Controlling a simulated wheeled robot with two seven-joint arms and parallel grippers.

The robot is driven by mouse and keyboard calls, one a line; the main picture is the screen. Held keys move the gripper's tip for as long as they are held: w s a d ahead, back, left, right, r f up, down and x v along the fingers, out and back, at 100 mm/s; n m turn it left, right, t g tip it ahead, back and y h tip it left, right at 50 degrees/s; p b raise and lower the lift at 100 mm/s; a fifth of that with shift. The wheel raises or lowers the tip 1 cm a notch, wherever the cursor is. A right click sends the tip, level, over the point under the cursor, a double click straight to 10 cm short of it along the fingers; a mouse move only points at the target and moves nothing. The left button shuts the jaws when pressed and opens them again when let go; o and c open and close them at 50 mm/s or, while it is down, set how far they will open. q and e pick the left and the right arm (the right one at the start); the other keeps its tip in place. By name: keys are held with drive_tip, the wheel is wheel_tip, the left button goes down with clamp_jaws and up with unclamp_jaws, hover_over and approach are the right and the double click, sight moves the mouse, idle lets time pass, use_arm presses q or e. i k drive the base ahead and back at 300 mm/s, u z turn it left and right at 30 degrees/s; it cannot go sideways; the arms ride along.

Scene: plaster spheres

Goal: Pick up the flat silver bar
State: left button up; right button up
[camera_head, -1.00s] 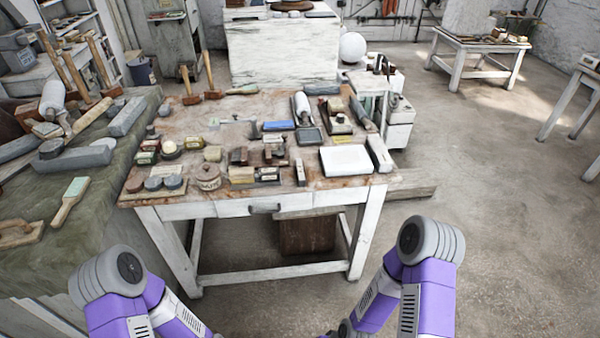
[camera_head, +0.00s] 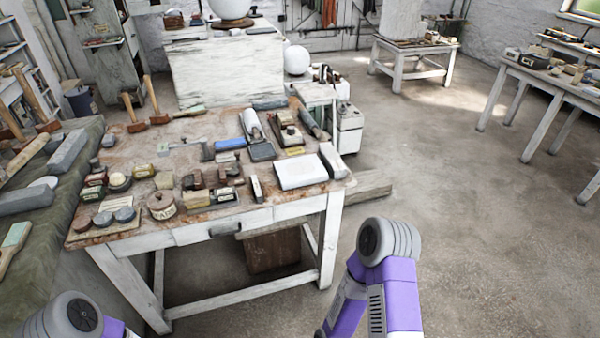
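The white wooden table (camera_head: 170,236) stands ahead of me, crowded with small tools and blocks. A small narrow silver-grey bar (camera_head: 256,188) lies near its front edge, left of a white slab (camera_head: 300,172). A thin silvery tool (camera_head: 182,147) lies further back on the table. Both are small in this view, and I cannot tell for sure which is the flat silver bar. Only upper parts of my two arms show at the bottom. Neither gripper is in view, and nothing of mine touches the table.
A green-covered bench (camera_head: 60,205) with stone blocks stands close on the left. A low wooden plank (camera_head: 365,187) lies on the floor right of the table. White side tables (camera_head: 415,58) stand further back right. The floor at right is open.

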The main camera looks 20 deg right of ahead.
sight(259, 196)
drive_tip(key=z, duration=0.4)
drive_tip(key=k, duration=0.45)
drive_tip(key=z, duration=0.95)
drive_tip(key=i, duration=0.55)
drive_tip(key=u, duration=0.85)
drive_tip(key=i, duration=1)
drive_tip(key=u, duration=0.95)
